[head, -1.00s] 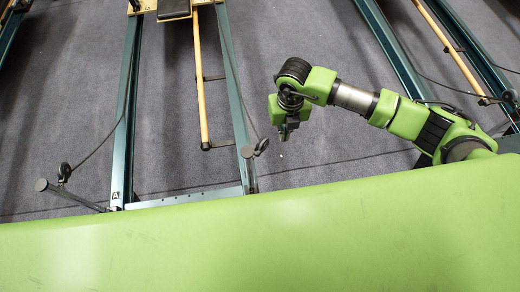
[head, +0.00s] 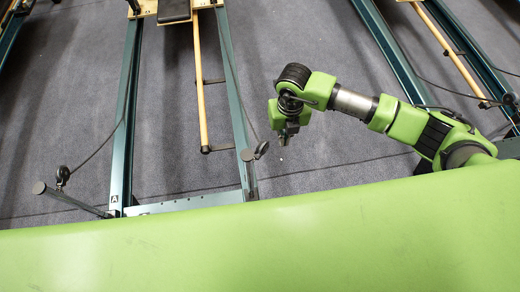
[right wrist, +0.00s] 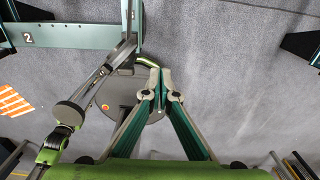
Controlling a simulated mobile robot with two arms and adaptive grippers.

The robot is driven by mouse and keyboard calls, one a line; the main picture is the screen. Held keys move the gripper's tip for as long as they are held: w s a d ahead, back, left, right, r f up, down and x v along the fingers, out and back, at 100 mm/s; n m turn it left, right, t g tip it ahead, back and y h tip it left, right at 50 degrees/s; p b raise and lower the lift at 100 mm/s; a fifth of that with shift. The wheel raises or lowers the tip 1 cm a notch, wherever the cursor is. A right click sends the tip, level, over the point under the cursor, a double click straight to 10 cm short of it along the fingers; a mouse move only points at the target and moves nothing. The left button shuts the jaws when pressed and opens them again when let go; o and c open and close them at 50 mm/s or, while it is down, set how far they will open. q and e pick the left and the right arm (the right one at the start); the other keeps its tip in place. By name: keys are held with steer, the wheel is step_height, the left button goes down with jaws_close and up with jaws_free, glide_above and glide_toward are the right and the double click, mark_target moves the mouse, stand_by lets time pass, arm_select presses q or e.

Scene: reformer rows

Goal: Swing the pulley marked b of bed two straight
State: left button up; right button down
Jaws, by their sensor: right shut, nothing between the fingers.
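The bed's end frame (head: 190,204) has a pulley post at each corner. The right-hand pulley (head: 261,149) is a small black wheel beside a post with a round grey cap (head: 247,154); no letter is readable on it. The left-hand pulley (head: 63,174) sits on a post leaning out left, by a rail marked A (head: 114,199). My right gripper (head: 283,138) is shut and empty, just right of the right-hand pulley, apart from it. In the right wrist view the shut fingers (right wrist: 160,78) are right of a slanting capped post (right wrist: 68,115) on the frame marked 2 (right wrist: 27,38).
A wooden pole (head: 201,95) lies between the bed's rails. Another bed's rails (head: 395,50) stand at the right, beyond my right arm. Cords run from the pulleys along the bed. Grey carpet (head: 310,50) is clear between the beds.

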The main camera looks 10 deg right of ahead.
steer(key=shift+f, duration=0.1)
stand_by(0.4)
step_height(320, 180, down, 5)
steer(key=b, duration=0.4)
steer(key=shift+f+b, duration=0.2)
steer(key=shift+b, duration=0.1)
steer(key=shift+w+a+b, duration=0.2)
steer(key=shift+w+b, duration=0.1)
steer(key=shift+w, duration=0.1)
stand_by(0.3)
steer(key=shift+w+a, duration=0.1)
steer(key=shift+w, duration=0.2)
steer(key=shift+w+b, duration=0.15)
steer(key=shift+b, duration=0.15)
